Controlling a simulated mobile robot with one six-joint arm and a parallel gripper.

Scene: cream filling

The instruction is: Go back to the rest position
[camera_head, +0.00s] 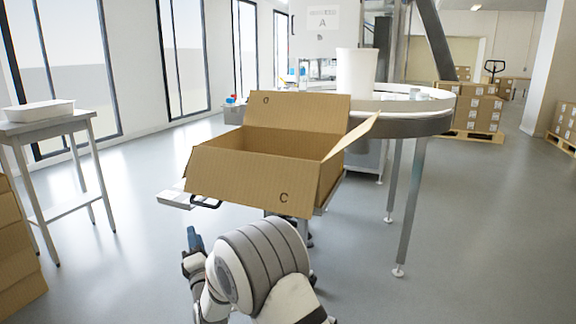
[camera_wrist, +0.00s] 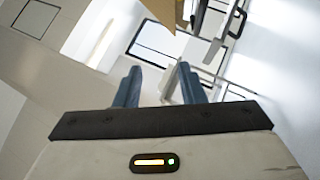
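My gripper (camera_head: 192,240) shows in the head view at the lower middle, in front of and below the open cardboard box, apart from it. In the wrist view my gripper (camera_wrist: 158,80) has its two blue fingers spread apart, with nothing held between them. My arm is folded at the bottom of the head view, its white and grey joint close to the camera. The cardboard box (camera_head: 240,176) has its flaps spread outward, with letters on two of them. What lies in the box is hidden by its front flap.
A round table (camera_head: 420,126) behind the box carries a tall white container (camera_head: 357,70). A side table (camera_head: 45,127) with a white tray (camera_head: 38,111) stands at left, near stacked cartons (camera_head: 17,245). More cartons (camera_head: 470,108) sit on a pallet at back right.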

